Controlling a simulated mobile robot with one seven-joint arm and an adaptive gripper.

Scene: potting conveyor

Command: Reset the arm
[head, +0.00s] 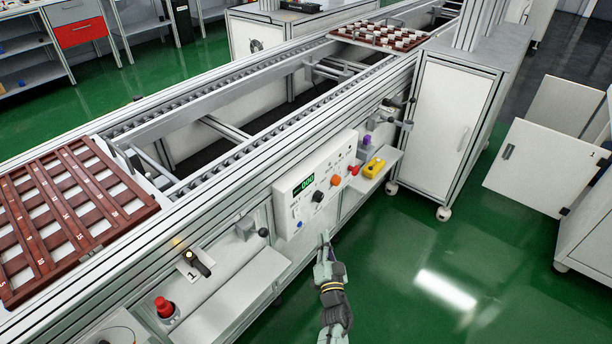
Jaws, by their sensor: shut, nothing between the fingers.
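My gripper (325,240) is in the lower middle of the head view, at the end of my arm, which comes up from the bottom edge. Its fingers are together and nothing is held. It points up toward the white control panel (318,181) on the conveyor's side and appears in front of and below it. The panel has a green lit display, an orange button, a red knob and dark knobs. From this view I cannot tell how far the fingertips are from the conveyor's side.
The conveyor (245,85) runs diagonally, with a brown slatted tray (75,215) at left and another (380,36) at the far end. A red button (164,307) is lower left. Green floor (430,250) at right is clear.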

